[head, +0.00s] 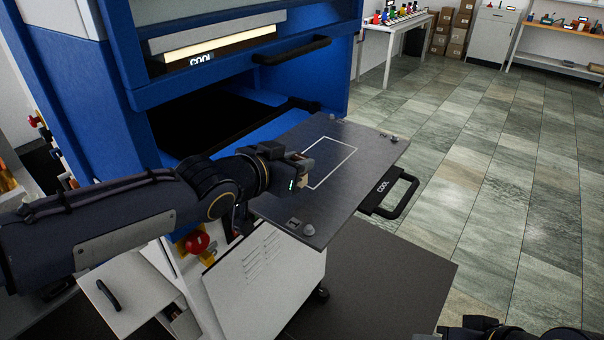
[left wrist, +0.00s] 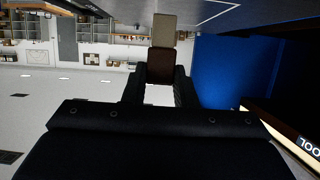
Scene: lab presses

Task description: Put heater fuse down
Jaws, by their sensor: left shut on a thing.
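My left gripper (head: 301,168) is over the left part of the dark pull-out plate (head: 347,188) of the blue press, near the white outlined rectangle. In the left wrist view the left gripper (left wrist: 162,85) is shut on the heater fuse (left wrist: 163,30), a small block with a tan end and a brown part. Only a small tan bit of the fuse shows in the head view. I cannot tell whether it touches the plate. My right gripper (head: 472,328) is a dark shape at the bottom right edge, mostly cut off.
The blue press (head: 115,100) stands behind the plate, with an open dark slot. A black handle (head: 400,198) sticks out at the plate's front, and small knobs sit at its corners. A red knob (head: 196,242) is below my left arm. Tiled floor lies clear to the right.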

